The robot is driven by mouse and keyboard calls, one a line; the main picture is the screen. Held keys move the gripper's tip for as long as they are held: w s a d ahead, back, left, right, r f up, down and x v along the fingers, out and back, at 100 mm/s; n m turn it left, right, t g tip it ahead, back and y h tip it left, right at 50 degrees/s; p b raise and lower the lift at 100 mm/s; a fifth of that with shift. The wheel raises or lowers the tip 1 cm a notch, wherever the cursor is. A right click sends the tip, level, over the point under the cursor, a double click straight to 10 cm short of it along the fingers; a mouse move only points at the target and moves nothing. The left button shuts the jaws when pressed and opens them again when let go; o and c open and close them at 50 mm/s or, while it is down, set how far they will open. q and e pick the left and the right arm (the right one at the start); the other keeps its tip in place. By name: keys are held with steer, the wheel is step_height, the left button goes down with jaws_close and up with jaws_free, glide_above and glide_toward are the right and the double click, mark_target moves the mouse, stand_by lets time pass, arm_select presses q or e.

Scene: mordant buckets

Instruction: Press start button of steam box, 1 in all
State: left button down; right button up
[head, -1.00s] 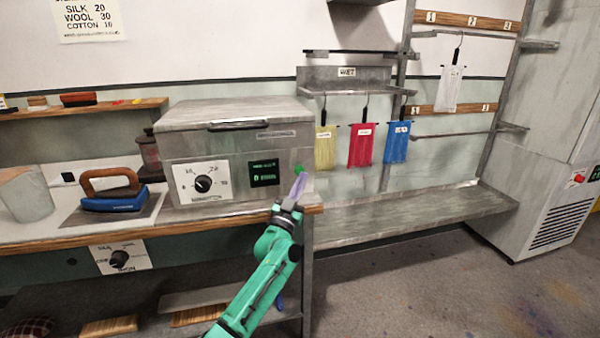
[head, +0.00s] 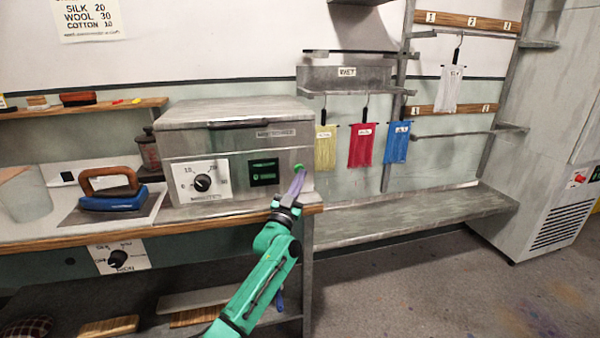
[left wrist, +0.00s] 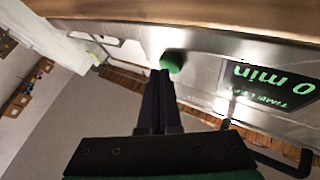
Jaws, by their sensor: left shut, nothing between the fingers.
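The steam box (head: 235,140) is a grey metal box with a closed lid, a dial (head: 203,183) and a small dark display (head: 264,172) on its front. Its green start button (head: 298,168) is at the right end of the front. My left gripper (head: 298,180) is shut and empty, with its fingertips at the button. In the left wrist view the fingertips (left wrist: 161,74) meet the lower edge of the green button (left wrist: 172,62); I cannot tell whether it is pushed in. The display (left wrist: 270,84) reads "0 min" there. My right gripper is not in view.
A blue iron (head: 115,200) stands on a plate left of the steam box. Yellow, red and blue cloths (head: 362,145) hang from a rail to the right. A grey bench (head: 410,215) below them is clear. A white cabinet stands at far right.

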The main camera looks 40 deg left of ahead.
arm_select(q)
steer(key=shift+w+a, duration=0.15)
steer(key=shift+a, duration=0.05)
stand_by(0.3)
steer(key=shift+s+d+r+p, duration=0.1)
steer(key=shift+s+d+p, duration=0.2)
steer(key=shift+p, duration=0.1)
steer(key=shift+s+d+p, duration=0.2)
steer(key=shift+d+p, duration=0.15)
steer(key=shift+p, duration=0.05)
steer(key=s+d+p, duration=0.1)
steer(key=d+p, duration=0.1)
steer(key=s+d+p, duration=0.2)
steer(key=shift+d, duration=0.15)
stand_by(0.3)
